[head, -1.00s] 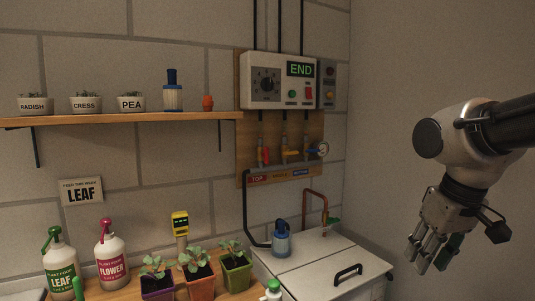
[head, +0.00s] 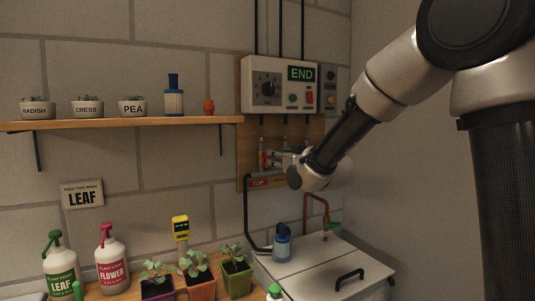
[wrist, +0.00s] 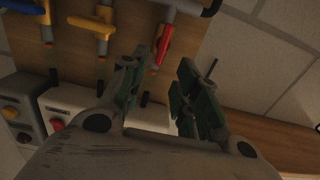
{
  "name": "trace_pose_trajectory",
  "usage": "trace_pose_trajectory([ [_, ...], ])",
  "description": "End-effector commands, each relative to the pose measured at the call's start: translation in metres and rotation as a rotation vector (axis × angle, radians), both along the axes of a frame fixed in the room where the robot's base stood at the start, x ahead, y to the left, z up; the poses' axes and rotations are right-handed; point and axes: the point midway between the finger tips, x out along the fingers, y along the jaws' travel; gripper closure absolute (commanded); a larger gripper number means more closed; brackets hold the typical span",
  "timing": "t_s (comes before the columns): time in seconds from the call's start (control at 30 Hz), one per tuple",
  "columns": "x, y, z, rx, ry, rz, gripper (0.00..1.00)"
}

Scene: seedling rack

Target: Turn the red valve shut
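The red valve (wrist: 163,48) is on the leftmost pipe of the wall board, above the TOP label (head: 258,184). In the wrist view its red lever runs roughly along its pipe, slightly slanted. In the head view a bit of the red valve (head: 263,158) shows left of my gripper (head: 277,158). My gripper is open in the wrist view (wrist: 165,72), its green-padded fingers apart with nothing held between them. The lever's end is close to the left finger; I cannot tell whether they touch.
The orange valve (wrist: 92,27) and blue valve (wrist: 25,7) sit beside the red one. A control box (head: 265,85) reading END is above. A shelf (head: 120,123) with pots is at left. A white chest (head: 320,262) stands below.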

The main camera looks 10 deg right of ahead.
Motion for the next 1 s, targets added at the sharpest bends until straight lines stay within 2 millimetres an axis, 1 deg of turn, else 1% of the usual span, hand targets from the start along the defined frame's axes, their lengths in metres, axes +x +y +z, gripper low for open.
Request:
trace_pose_trajectory([
  [0.07, 0.003, 0.001, 0.006, 0.009, -0.021, 0.0, 0.69],
  [0.17, 0.014, 0.006, 0.006, 0.01, -0.025, 0.0, 0.69],
  [0.4, 0.052, 0.021, 0.006, 0.01, -0.023, -0.001, 0.69],
  [0.5, 0.063, 0.025, 0.006, 0.01, -0.023, -0.001, 0.69],
  [0.63, 0.071, 0.029, 0.006, 0.009, -0.022, -0.001, 0.69],
  [0.87, 0.072, 0.029, 0.006, 0.009, -0.022, -0.001, 0.69],
  [0.9, 0.072, 0.029, 0.006, 0.009, -0.022, -0.001, 0.71],
  [0.97, 0.072, 0.029, 0.006, 0.009, -0.022, -0.001, 0.81],
  [1.0, 0.072, 0.029, 0.006, 0.009, -0.022, -0.001, 0.89],
])
